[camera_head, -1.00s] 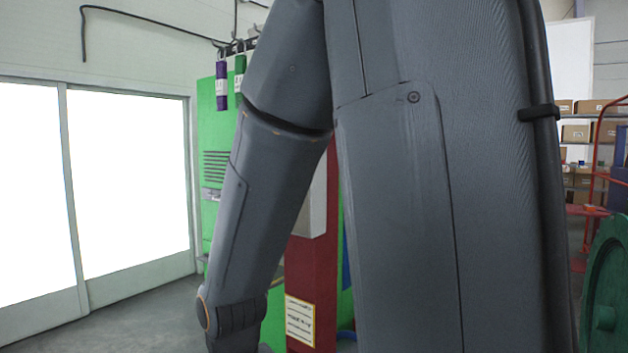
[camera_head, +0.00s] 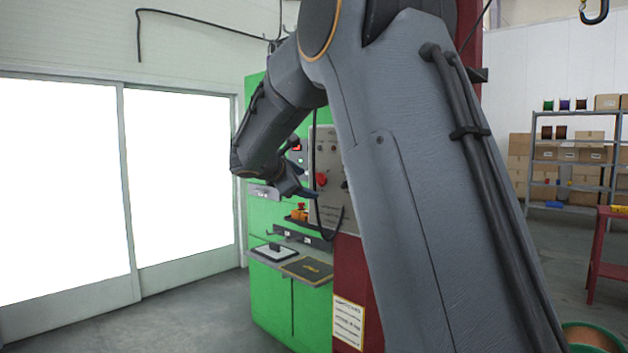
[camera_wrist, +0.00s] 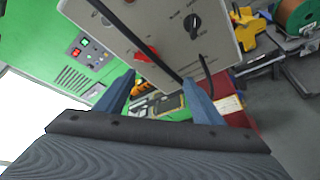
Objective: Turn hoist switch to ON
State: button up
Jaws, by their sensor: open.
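A grey control panel (camera_head: 327,150) carries a red knob (camera_head: 321,180) in the head view. In the wrist view the panel (camera_wrist: 170,25) tilts across the top, with the red knob (camera_wrist: 147,53) and a black rotary knob (camera_wrist: 192,22). The labels are too small to read, so I cannot tell which is the hoist switch or its setting. My gripper (camera_wrist: 158,80) is open and empty, its two blue fingers apart, with the red knob seen above the gap. In the head view my gripper (camera_head: 292,182) is just left of the panel, apparently not touching it. My arm hides the panel's right side.
A black cable (camera_wrist: 160,57) hangs across the panel front, close to the fingers. A green cabinet (camera_head: 262,300) with a shelf holding a clipboard (camera_head: 272,253) stands left and below. A red post (camera_head: 350,270) stands beneath the panel. The floor at left is clear.

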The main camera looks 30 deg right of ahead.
aim_at(318, 179)
jog(key=shift+h, duration=0.3)
jog(key=w+d+p, duration=0.1)
jog(key=w+d, duration=0.1)
jog(key=d, duration=0.1)
jog(key=w+d+p, duration=0.1)
jog(key=w+d, duration=0.2)
jog(key=shift+w+d+r, duration=0.1)
jog(key=shift+w+r, duration=0.05)
jog(key=shift+w, duration=0.1)
jog(key=c, duration=1.1)
jog(key=shift+o, duration=0.3)
